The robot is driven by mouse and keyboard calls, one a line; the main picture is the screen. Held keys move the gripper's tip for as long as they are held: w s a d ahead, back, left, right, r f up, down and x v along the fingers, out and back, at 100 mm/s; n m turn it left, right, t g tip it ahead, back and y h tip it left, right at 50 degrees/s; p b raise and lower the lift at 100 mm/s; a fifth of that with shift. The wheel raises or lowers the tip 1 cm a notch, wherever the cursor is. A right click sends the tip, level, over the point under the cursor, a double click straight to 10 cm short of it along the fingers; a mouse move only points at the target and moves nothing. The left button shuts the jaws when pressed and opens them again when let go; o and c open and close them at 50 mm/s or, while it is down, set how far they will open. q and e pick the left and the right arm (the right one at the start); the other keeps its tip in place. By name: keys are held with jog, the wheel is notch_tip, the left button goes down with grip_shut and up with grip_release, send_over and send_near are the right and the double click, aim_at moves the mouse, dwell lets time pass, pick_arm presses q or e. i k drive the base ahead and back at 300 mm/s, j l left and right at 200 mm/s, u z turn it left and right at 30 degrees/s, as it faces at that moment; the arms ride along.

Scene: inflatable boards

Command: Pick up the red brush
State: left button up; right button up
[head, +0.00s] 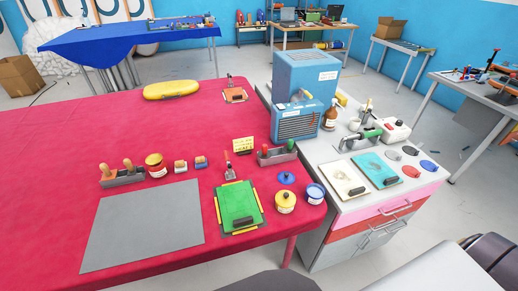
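A small upright tool with a thin reddish handle and a grey base (229,172), possibly the red brush, stands on the red table just behind a green board (238,206). A grey holder (278,156) to its right carries a red-handled item (265,149) and a green-handled one. At this size I cannot tell which of these is the red brush. Neither of my grippers shows in the head view.
The red table (60,150) also bears a grey mat (143,226), a holder with wooden handles (122,178), several jars and a yellow pouch (171,89). A white cabinet (335,235) with a blue machine (306,75) adjoins on the right. The table's left part is bare.

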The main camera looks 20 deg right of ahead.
aim_at(264, 154)
jog(key=i+l+u, duration=0.15)
jog(key=l+u, duration=0.2)
jog(key=l, duration=0.3)
jog(key=i+l+u, duration=0.1)
jog(key=l+u, duration=0.25)
jog(key=l, duration=0.3)
